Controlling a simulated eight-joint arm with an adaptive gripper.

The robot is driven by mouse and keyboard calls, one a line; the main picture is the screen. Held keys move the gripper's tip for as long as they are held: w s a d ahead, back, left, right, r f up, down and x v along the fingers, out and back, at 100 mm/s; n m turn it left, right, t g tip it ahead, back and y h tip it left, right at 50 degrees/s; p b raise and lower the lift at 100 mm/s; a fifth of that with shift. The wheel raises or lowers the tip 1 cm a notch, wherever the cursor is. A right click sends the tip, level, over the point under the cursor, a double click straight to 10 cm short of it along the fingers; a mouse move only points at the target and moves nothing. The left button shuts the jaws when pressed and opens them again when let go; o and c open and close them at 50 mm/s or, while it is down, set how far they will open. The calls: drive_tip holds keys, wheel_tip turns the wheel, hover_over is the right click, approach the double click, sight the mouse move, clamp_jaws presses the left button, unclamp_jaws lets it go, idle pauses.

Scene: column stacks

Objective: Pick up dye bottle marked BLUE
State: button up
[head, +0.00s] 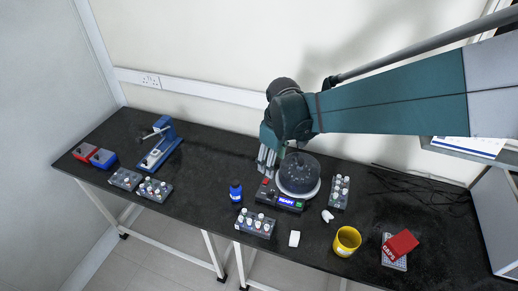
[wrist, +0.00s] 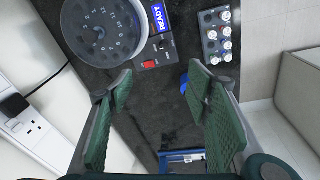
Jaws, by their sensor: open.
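A small dark-blue bottle (head: 236,192) with a dark cap stands upright on the black bench in the head view, left of the round machine. Its label is too small to read. In the wrist view a bit of blue, likely this bottle (wrist: 184,85), shows beside the right finger, which hides most of it. My gripper (head: 267,160) is above the bench near the machine, up and to the right of the bottle in the head view. In the wrist view my gripper (wrist: 160,82) has its green-padded fingers wide apart, with only bench between them.
The round machine (head: 298,176) with a READY display is close to my gripper. A vial rack (head: 256,224) stands in front of the bottle, and another rack (head: 339,192) right of the machine. A blue device (head: 160,146) and a yellow mug (head: 346,241) stand farther off.

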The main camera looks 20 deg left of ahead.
sight(235, 183)
drive_tip(key=s+a+f+n, duration=0.1)
drive_tip(key=a+f, duration=0.2)
drive_tip(key=a, duration=0.2)
drive_tip(key=s+a+f+n+g, duration=0.1)
drive_tip(key=a+f, duration=0.3)
drive_tip(key=s+a+f+n, duration=0.1)
drive_tip(key=a+f+n, duration=0.1)
drive_tip(key=a+f, duration=0.2)
drive_tip(key=shift+a+f+h, duration=0.2)
drive_tip(key=shift+a+h, duration=0.2)
drive_tip(key=shift+a, duration=0.4)
drive_tip(key=shift+f, duration=1.3)
drive_tip(key=shift+f+b, duration=0.5)
drive_tip(key=shift+f, duration=2.1)
drive_tip(key=shift+c, duration=0.6)
drive_tip(key=c, duration=0.9)
